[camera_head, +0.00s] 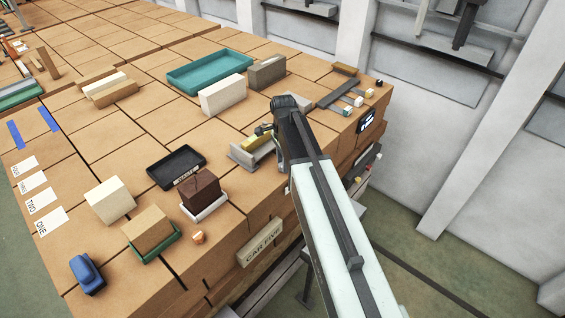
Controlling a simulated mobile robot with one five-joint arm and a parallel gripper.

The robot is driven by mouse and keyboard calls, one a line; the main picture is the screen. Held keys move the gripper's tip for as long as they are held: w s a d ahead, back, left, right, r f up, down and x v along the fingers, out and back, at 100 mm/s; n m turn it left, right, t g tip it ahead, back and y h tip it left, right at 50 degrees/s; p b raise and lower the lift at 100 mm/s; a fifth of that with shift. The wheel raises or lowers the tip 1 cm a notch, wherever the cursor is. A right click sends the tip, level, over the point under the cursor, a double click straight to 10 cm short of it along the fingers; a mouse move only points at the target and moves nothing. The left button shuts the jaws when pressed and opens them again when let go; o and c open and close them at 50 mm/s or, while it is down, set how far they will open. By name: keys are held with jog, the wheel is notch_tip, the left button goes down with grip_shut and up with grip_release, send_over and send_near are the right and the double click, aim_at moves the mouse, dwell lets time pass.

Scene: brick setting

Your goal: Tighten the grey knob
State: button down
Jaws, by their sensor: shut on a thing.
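A light grey clamp-like fixture (241,157) stands on the brown block top near the front edge, with a yellow block (256,142) in it. My gripper (266,130) is at the right end of this fixture, shut on what appears to be the grey knob. The knob itself is mostly hidden by the dark jaws and wrist, so its shape and how far it is turned cannot be told.
A black tray (158,180) and a brown block (203,187) are left. Small parts lie on grey strips (345,98) at right.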

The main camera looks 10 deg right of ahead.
jog(key=shift+s+m, duration=0.1)
jog(key=shift+m, duration=1.4)
jog(key=c, duration=1)
grip_release()
notch_tip(320, 180, up, 8)
jog(key=p, duration=0.8)
jog(key=shift+f, duration=0.1)
